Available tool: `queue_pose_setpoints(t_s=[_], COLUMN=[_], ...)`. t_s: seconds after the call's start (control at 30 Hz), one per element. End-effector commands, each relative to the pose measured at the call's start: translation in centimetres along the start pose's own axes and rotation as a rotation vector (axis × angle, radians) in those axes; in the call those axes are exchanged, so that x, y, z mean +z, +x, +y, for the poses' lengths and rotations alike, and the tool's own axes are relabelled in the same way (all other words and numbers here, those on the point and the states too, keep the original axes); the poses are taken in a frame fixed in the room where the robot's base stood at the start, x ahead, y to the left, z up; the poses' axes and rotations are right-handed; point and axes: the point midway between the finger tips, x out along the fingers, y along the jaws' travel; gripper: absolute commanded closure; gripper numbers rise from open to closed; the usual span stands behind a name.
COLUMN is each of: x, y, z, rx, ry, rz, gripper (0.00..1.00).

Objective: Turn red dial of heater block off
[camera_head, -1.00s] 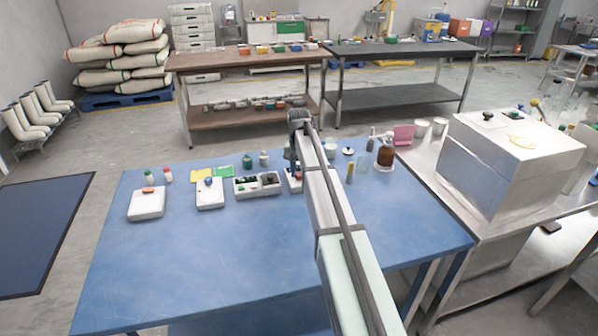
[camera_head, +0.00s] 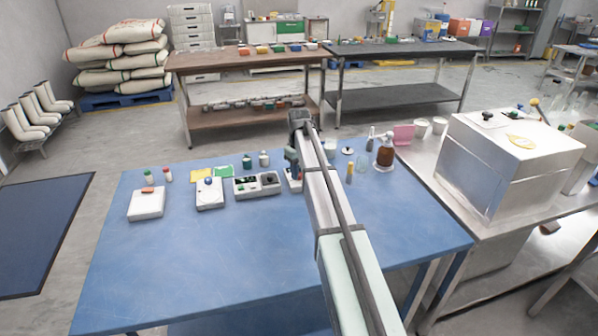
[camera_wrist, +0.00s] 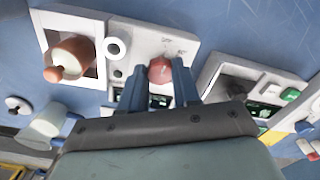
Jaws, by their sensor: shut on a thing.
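The heater block (camera_wrist: 176,45) is a white block with a red dial (camera_wrist: 160,69) on its face, seen in the wrist view. My gripper (camera_wrist: 158,72) is shut on the red dial, with one dark finger on each side of it. The fingers cover part of the block around the dial. In the head view the heater block (camera_head: 294,185) stands on the blue table, mostly hidden by my arm, and the dial's setting cannot be read.
A grey device (camera_head: 257,184) with buttons stands close beside the heater block. A white scale-like device (camera_head: 209,193) and a white box (camera_head: 146,203) stand further left. The front of the blue table (camera_head: 215,265) is clear.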

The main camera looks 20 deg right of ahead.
Motion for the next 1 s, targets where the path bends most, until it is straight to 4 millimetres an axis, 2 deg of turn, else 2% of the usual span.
queue_pose_setpoints(t_s=[0.4,0.93,0.97,1.0], x=[-0.17,-0.20,-0.19,-0.18], y=[-0.11,-0.12,-0.12,-0.12], z=[0.11,0.10,0.10,0.09], rx=[0.003,0.003,0.003,0.002], ry=[-0.171,-0.192,-0.191,-0.191], rz=[0.004,0.005,0.005,0.004], gripper=[0.99,0.99,0.66,0.62])
